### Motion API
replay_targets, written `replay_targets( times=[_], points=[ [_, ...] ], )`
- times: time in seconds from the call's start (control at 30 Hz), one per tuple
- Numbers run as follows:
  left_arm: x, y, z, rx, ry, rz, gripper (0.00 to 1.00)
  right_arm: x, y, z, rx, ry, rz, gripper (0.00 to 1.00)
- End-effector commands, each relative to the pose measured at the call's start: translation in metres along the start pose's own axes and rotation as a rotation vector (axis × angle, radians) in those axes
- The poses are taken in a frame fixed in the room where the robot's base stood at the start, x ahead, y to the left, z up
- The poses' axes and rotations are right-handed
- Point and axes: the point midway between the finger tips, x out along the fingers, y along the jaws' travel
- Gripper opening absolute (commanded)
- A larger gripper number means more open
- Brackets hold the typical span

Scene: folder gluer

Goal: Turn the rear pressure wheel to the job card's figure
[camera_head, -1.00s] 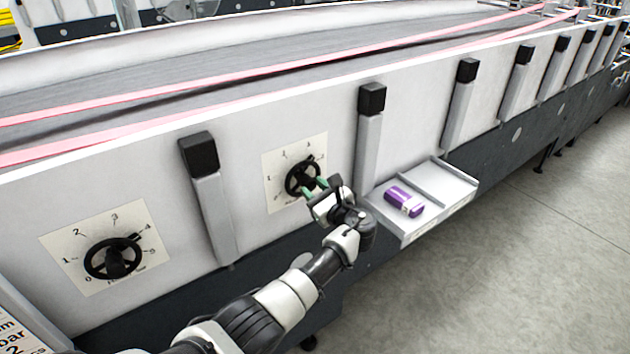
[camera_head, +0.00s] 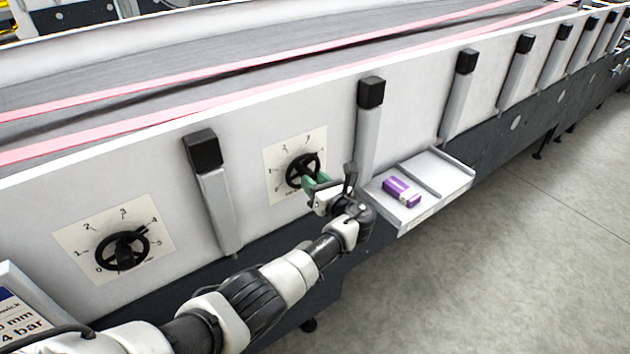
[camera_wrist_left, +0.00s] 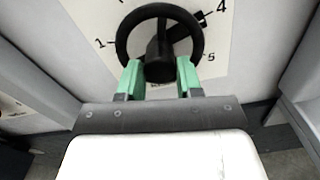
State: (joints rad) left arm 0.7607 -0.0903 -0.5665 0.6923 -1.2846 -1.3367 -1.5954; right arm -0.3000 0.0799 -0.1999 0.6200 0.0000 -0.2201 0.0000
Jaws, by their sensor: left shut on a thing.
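Two black handwheels sit on white dials on the machine's side. The right wheel (camera_head: 303,170) has my left gripper (camera_head: 314,184) at its lower part. I cannot read which dial is the rear one. My right gripper is out of view.
A shelf (camera_head: 411,222) with a purple-and-white box (camera_head: 401,192) juts out right of the gripper. Grey posts with black caps (camera_head: 371,92) stand along the machine's side, one on either side of the right dial. The floor at the right is clear.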

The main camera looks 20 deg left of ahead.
Motion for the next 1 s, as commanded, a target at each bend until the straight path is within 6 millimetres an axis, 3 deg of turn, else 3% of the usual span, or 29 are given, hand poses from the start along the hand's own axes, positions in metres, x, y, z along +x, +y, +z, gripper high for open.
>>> replay_targets(
  times=[0.27,0.3,0.43,0.77,1.0],
  points=[
    [0.0,0.0,-0.001,0.001,0.001,0.001,0.12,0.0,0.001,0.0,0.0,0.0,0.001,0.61],
    [0.0,0.0,-0.001,0.001,0.001,0.001,0.4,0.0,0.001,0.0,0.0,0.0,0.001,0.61],
    [0.0,0.0,-0.001,0.0,0.001,0.001,0.6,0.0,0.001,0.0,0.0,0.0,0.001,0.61],
    [-0.002,0.0,-0.001,0.0,0.001,0.0,0.61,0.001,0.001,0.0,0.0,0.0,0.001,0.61],
    [-0.034,-0.001,-0.004,-0.003,0.003,-0.003,0.61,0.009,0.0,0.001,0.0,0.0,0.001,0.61]
  ],
)
